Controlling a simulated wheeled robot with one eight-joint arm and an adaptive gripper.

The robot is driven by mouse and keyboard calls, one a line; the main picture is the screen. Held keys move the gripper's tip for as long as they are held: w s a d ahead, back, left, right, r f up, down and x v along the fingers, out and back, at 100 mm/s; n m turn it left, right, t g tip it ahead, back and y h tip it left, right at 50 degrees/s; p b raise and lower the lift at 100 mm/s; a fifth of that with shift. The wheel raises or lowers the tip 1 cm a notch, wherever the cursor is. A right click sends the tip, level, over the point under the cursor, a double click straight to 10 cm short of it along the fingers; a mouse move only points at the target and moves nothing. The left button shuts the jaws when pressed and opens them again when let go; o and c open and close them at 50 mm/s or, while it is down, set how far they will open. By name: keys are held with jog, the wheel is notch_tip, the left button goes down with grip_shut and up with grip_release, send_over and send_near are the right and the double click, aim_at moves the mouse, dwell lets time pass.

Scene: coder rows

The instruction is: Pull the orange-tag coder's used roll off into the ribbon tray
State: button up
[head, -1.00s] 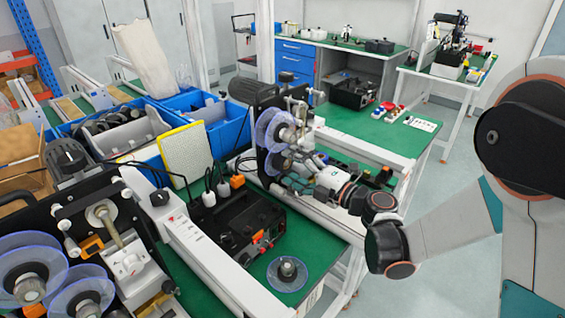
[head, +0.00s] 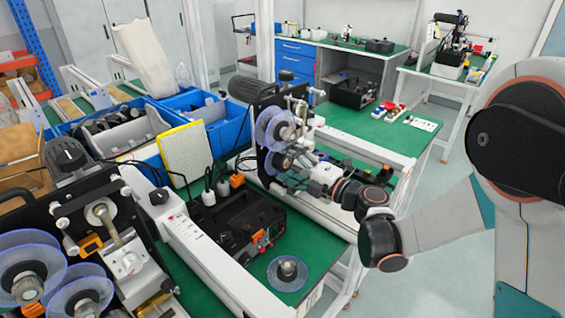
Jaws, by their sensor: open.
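A coder (head: 268,97) stands past the middle of the near green bench, with two clear blue-flanged rolls, an upper roll (head: 277,129) and a lower roll (head: 279,162). My gripper (head: 299,179) is open, low beside the lower roll; its fingertips are small and partly lost against the coder, so I cannot tell whether they touch it. A second coder (head: 112,240) fills the near left, with an orange patch (head: 91,243) and blue-flanged rolls. I cannot tell for sure which coder bears the orange tag. Blue bins (head: 222,132) stand behind; which one is the ribbon tray is unclear.
A loose blue-flanged roll (head: 287,272) lies on the green bench at the front. A black box (head: 237,226) with cables and a long white rail (head: 203,252) lie between the coders. A yellow-edged pad (head: 186,155) leans against the bins. Open floor lies to the right.

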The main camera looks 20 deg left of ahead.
jog(key=c, duration=1)
jog(key=shift+d, duration=0.15)
jog(key=shift+b+v, duration=0.4)
jog(key=shift+v, duration=2.2)
jog(key=shift+s+d, duration=0.1)
jog(key=shift+d, duration=0.05)
jog(key=v, duration=0.2)
jog(key=shift+s+d, duration=0.15)
jog(key=shift+d, duration=0.15)
